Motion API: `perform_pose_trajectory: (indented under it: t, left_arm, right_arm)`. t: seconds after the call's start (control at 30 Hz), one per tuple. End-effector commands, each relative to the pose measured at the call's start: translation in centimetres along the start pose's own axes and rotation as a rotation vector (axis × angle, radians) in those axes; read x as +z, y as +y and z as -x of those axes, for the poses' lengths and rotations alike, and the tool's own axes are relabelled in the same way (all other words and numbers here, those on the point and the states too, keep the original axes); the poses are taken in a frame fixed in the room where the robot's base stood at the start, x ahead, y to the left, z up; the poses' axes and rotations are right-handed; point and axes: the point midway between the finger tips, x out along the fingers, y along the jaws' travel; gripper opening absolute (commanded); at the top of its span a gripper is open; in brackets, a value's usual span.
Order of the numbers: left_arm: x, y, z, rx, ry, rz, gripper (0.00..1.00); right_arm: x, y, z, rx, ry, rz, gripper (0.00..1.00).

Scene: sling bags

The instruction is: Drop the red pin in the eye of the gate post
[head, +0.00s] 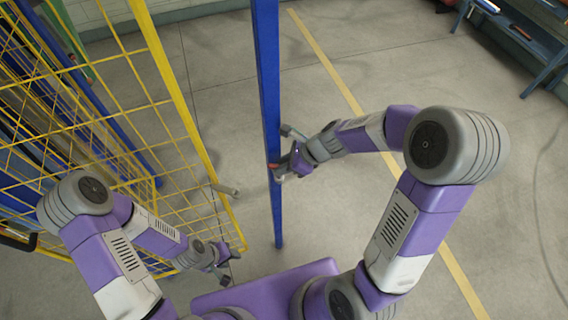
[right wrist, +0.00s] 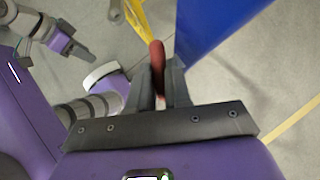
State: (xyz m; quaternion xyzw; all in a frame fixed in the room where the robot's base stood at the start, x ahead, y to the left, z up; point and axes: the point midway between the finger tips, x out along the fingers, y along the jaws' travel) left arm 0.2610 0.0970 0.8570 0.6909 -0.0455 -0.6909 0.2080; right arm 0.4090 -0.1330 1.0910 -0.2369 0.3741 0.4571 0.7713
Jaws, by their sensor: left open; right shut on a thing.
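The red pin (right wrist: 157,56) is held between the fingers of my right gripper (right wrist: 160,80), with its red end sticking out past the fingertips. In the head view a small bit of the red pin (head: 272,165) shows against the blue gate post (head: 266,80), beside my right gripper (head: 283,160). I cannot make out the eye on the post clearly, nor whether the pin touches it. The blue post (right wrist: 215,25) rises just beyond the fingers in the right wrist view. My left gripper (head: 231,268) is open and empty, low near the yellow gate's bottom corner.
The floor right of the post is clear, with a yellow line (head: 330,65).

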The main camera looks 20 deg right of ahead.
Motion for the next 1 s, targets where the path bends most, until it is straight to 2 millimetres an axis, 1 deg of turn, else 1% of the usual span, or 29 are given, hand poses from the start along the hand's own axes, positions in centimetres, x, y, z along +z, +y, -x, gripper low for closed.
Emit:
perform_pose_trajectory:
  t: [0.53,0.57,0.73,0.77,1.0]
  left_arm:
    - [-0.1,-0.5,-1.2,0.000,0.000,0.000,0.43]
    - [-0.1,-0.5,-1.2,0.000,0.000,0.000,0.43]
    - [-0.1,-0.4,-1.1,0.000,0.000,0.000,0.43]
    - [-0.1,-0.4,-1.1,0.000,0.000,0.000,0.43]
    - [-0.1,-0.4,-1.1,0.000,0.000,0.000,0.43]
  right_arm:
    - [-0.9,0.0,-1.2,0.000,0.000,0.000,0.00]
    - [-0.9,0.0,-1.2,0.000,0.000,0.000,0.19]
    - [-0.8,0.0,-1.1,0.000,0.000,0.000,0.45]
    - [-0.8,0.0,-1.1,0.000,0.000,0.000,0.48]
    - [-0.8,0.0,-1.1,0.000,0.000,0.000,0.48]
